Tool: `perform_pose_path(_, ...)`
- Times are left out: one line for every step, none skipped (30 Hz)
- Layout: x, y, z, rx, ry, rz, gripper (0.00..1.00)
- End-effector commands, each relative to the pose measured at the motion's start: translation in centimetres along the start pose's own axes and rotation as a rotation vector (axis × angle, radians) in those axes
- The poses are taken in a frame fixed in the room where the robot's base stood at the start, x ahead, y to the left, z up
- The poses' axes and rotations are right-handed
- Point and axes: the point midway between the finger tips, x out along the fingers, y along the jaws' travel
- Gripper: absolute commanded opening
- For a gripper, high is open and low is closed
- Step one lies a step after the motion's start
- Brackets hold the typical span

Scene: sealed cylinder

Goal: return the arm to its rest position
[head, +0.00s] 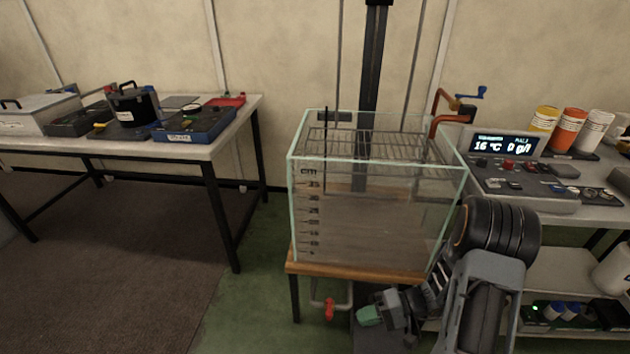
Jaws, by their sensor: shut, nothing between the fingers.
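My gripper (368,316) is in the lower middle of the head view, low in front of the glass tank's wooden stand. Its green-tipped end points left, and the fingers look closed with nothing held. My arm is folded at the lower right, with its thick dark joint near the tank's right front corner. From this view I cannot tell how much space lies between the arm and the tank.
The glass tank (350,215) stands on a wooden-topped stand (350,268), with a red-handled tap (329,309) below. A control panel (520,175) and several bottles occupy the right bench. A left table (225,128) holds equipment. Floor between is clear.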

Motion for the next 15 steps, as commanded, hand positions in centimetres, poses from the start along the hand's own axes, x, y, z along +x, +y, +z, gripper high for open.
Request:
perform_pose_path(-1.3, -4.7, 0.9, -0.015, -0.052, 0.090, 0.00)
perform_pose_path(-1.8, -6.3, 1.4, -0.015, -0.079, 0.144, 0.00)
perform_pose_path(-2.4, -8.4, 2.1, -0.015, -0.108, 0.219, 0.00)
perform_pose_path(-2.9, -9.9, 2.6, -0.016, -0.126, 0.276, 0.00)
perform_pose_path(-3.5, -11.4, 3.1, -0.017, -0.137, 0.335, 0.00)
perform_pose_path(-4.2, -13.4, 3.7, -0.022, -0.148, 0.415, 0.00)
perform_pose_path(-4.8, -14.9, 4.2, -0.026, -0.150, 0.473, 0.00)
perform_pose_path(-5.4, -16.3, 4.6, -0.032, -0.148, 0.535, 0.00)
perform_pose_path(-6.2, -18.2, 5.2, -0.040, -0.137, 0.613, 0.00)
perform_pose_path(-6.9, -19.6, 5.7, -0.047, -0.125, 0.671, 0.00)
perform_pose_path(-7.5, -21.0, 6.0, -0.056, -0.108, 0.728, 0.00)
perform_pose_path(-8.4, -22.7, 6.6, -0.068, -0.080, 0.799, 0.00)
perform_pose_path(-9.0, -24.0, 6.9, -0.080, -0.055, 0.850, 0.00)
perform_pose_path(-9.6, -25.3, 7.2, -0.090, -0.026, 0.896, 0.00)
perform_pose_path(-10.4, -26.9, 7.6, -0.106, 0.013, 0.954, 0.00)
